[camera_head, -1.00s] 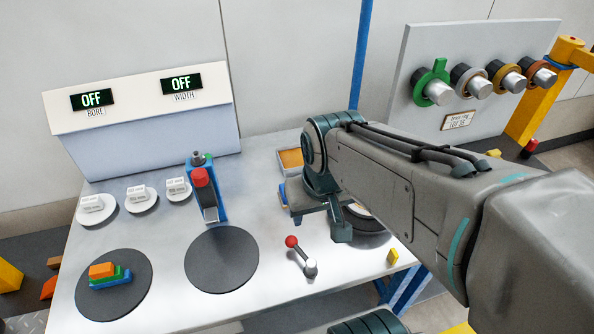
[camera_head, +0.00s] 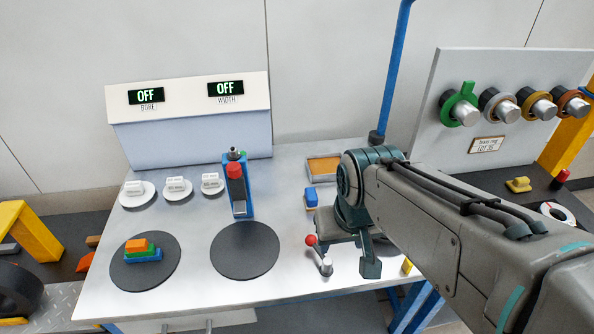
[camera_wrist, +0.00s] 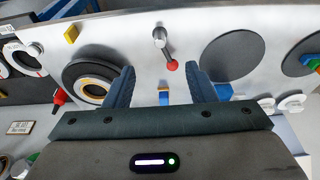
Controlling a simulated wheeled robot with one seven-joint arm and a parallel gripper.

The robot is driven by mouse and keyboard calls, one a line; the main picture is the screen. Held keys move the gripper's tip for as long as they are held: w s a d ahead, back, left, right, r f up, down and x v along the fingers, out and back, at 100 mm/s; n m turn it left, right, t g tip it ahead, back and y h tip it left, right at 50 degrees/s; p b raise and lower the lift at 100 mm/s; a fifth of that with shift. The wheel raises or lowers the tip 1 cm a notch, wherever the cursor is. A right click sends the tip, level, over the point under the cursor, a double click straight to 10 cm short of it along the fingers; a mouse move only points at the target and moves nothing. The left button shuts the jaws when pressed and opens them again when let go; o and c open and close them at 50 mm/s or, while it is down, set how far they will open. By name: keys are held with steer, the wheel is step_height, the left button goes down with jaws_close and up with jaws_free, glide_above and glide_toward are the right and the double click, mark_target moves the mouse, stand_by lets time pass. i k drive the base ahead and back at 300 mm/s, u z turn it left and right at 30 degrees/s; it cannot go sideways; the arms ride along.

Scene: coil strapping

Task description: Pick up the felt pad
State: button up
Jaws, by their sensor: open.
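I cannot tell for sure which thing is the felt pad. In the head view a shallow tray (camera_head: 309,172) with a flat orange-brown top stands at the back right of the table. A small blue block (camera_head: 311,197) lies in front of it. Dark flat discs lie further left, one empty (camera_head: 245,251) and one under stacked blocks (camera_head: 145,276). My gripper (camera_head: 368,262) hangs over the table's right part, right of the red-knobbed lever. In the wrist view my gripper (camera_wrist: 160,72) is open, its fingers apart, with nothing held. A blue piece shows low between the fingers.
The red-knobbed lever (camera_head: 325,260) stands close to my gripper. A blue stand with a red top (camera_head: 236,180) and white labelled discs (camera_head: 177,188) are further left. A black ring-shaped coil (camera_wrist: 72,75) lies beside the left finger in the wrist view. A panel with pegs (camera_head: 450,60) stands right.

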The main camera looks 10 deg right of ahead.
mark_target(311, 199)
steer(key=u, duration=0.05)
steer(key=k, duration=0.1)
steer(key=z, duration=3.45)
steer(key=k, duration=0.8)
steer(key=u, duration=1.25)
